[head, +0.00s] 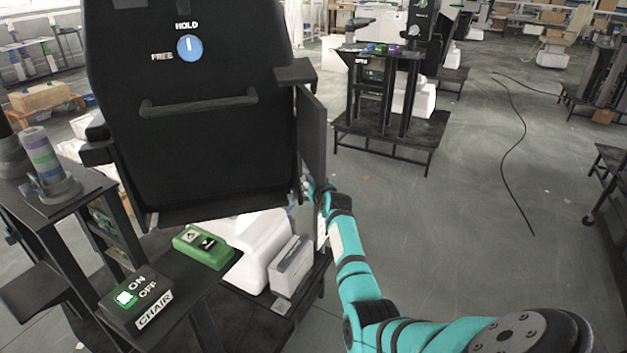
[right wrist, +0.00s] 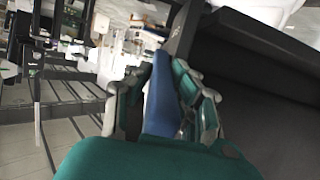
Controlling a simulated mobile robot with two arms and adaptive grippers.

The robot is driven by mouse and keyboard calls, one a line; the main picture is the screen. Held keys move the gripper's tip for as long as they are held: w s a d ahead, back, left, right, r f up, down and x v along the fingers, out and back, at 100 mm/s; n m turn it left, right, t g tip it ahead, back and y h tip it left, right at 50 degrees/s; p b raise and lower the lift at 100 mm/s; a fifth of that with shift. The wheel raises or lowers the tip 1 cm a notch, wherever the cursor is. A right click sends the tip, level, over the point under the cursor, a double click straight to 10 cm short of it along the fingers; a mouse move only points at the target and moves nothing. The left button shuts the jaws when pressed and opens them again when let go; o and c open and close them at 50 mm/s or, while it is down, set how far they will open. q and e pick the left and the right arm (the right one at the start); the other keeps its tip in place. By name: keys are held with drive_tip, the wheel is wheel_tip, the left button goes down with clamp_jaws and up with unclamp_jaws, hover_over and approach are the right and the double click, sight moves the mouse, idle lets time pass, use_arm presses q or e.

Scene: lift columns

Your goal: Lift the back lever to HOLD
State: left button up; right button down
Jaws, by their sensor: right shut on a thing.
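The black chair back (head: 200,130) stands upright in the head view, with a black bar handle across it. A blue round dial (head: 190,48) sits on its upper part, marked HOLD above and FREE to the left. The dial's white mark points up toward HOLD. My right gripper (head: 318,188) is at the right side of the chair, below the dark side panel, mostly hidden by my teal arm. In the right wrist view its teal fingers (right wrist: 160,88) are shut on the blue back lever (right wrist: 161,100). My left gripper is not in view.
A CHAIR box (head: 135,302) with ON and OFF labels and a lit green button is at lower left. A green switch box (head: 203,246) sits beside white housings. A dark stand (head: 390,130) is behind. The floor at right is open, with a cable on it.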

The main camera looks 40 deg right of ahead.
drive_tip(key=shift+r, duration=0.2)
drive_tip(key=c, duration=1.2)
unclamp_jaws()
drive_tip(key=shift+f, duration=0.15)
drive_tip(key=shift+s+a, duration=0.2)
drive_tip(key=shift+s, duration=0.3)
drive_tip(key=s+a+r, duration=0.1)
drive_tip(key=s+a, duration=0.4)
drive_tip(key=s, duration=0.7)
drive_tip(key=shift+s+a, duration=0.15)
drive_tip(key=shift+s, duration=0.2)
